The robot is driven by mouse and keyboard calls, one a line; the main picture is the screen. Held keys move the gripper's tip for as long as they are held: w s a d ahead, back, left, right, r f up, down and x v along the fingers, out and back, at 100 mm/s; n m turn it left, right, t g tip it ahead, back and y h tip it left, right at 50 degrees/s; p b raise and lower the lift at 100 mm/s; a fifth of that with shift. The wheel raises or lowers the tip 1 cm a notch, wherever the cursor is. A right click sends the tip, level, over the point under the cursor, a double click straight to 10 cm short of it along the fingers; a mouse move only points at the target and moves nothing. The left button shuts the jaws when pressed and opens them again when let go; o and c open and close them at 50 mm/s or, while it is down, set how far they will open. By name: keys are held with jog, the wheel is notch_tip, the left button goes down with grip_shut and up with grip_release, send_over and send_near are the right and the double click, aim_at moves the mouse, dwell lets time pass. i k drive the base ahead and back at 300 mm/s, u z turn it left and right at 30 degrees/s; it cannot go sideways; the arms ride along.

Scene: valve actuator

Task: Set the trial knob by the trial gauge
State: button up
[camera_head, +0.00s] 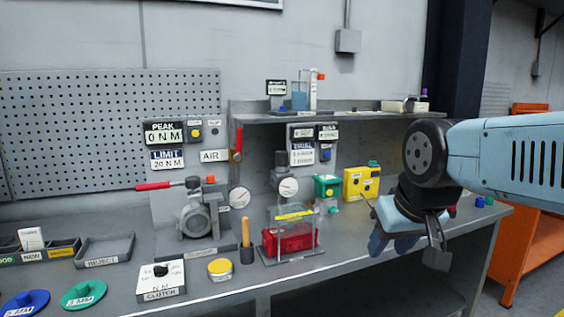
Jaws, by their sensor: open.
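I cannot read a label that singles out the trial knob or the trial gauge. Two round white dial gauges show at mid-bench: one (240,197) beside the pump-like unit (195,220), the other (288,187) on a grey fitting behind the clear-covered red box (290,238). Their needles are too small to read. A panel (302,152) above the second gauge carries small displays and a small blue knob (325,154). My gripper (405,232) is open and empty at the bench's right front, apart from these parts.
A CLUTCH box (161,281), yellow button (220,268) and wooden-handled tool (246,240) stand along the front. Green (327,187) and yellow (361,183) boxes stand left of my gripper. A shelf (385,118) overhangs the back. Discs and trays fill the left.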

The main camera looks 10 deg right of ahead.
aim_at(282, 157)
jog(key=u, duration=0.35)
jog(key=i, duration=1.1)
jog(key=u, duration=0.15)
